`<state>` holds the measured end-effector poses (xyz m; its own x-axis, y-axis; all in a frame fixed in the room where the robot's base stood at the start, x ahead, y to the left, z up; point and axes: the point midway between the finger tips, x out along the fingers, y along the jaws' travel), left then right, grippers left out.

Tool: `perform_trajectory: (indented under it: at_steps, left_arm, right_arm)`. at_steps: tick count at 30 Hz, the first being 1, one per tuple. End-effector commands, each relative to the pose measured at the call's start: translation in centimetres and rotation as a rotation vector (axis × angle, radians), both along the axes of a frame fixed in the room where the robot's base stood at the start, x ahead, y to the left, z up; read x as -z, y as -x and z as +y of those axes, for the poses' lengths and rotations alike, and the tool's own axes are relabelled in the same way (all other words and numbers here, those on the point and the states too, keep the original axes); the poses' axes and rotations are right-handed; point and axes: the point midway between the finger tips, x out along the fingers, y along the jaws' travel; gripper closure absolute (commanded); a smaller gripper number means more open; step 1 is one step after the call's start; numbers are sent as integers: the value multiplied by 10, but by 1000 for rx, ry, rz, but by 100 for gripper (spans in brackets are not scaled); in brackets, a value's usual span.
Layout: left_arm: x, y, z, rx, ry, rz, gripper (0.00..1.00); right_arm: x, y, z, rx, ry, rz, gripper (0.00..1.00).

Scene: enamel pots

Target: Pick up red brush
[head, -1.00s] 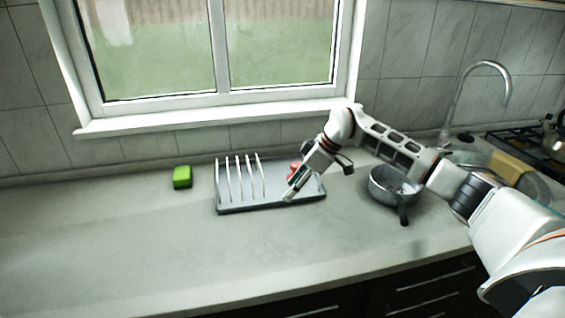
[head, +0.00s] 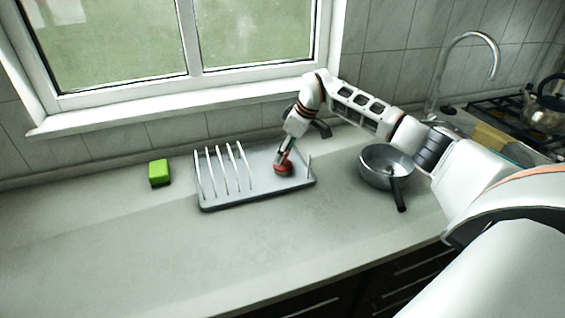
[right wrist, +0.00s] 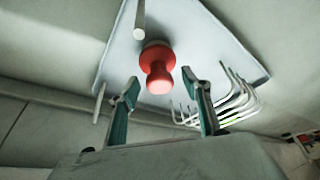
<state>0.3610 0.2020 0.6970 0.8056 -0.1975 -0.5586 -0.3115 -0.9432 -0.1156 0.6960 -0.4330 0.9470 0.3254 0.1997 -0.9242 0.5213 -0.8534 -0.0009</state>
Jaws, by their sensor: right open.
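The red brush (head: 284,168) stands on the right part of the grey dish rack tray (head: 250,195). In the right wrist view the brush (right wrist: 158,66) has a rounded red knob and a wider red base. My right gripper (head: 284,157) is at the brush, partly covering it in the head view. In the right wrist view its two teal-sided fingers (right wrist: 160,84) are apart, one to each side of the knob, with gaps visible. The gripper is open and holds nothing. My left gripper is not in view.
White rack prongs (head: 226,168) stand left of the brush, and a short post (head: 308,167) stands right of it. A green sponge (head: 159,172) lies left of the rack. A metal pan (head: 386,165) sits to the right. The front counter is clear.

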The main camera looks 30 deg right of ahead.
Motion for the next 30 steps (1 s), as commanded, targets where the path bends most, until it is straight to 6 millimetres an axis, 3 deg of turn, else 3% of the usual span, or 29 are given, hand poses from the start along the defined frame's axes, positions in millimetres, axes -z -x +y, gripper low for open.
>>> perform_trajectory:
  at_steps: [4, 11, 16, 30]
  left_arm:
    - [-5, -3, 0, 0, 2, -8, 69]
    - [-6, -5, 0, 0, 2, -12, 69]
    - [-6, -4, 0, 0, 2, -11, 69]
    - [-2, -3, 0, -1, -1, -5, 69]
  right_arm:
    - [11, -4, 2, 0, 0, 0, 52]
    - [12, -5, 3, -1, 1, -2, 52]
    - [12, -5, 3, -1, 1, -2, 94]
    - [5, -5, 2, -1, 1, -4, 95]
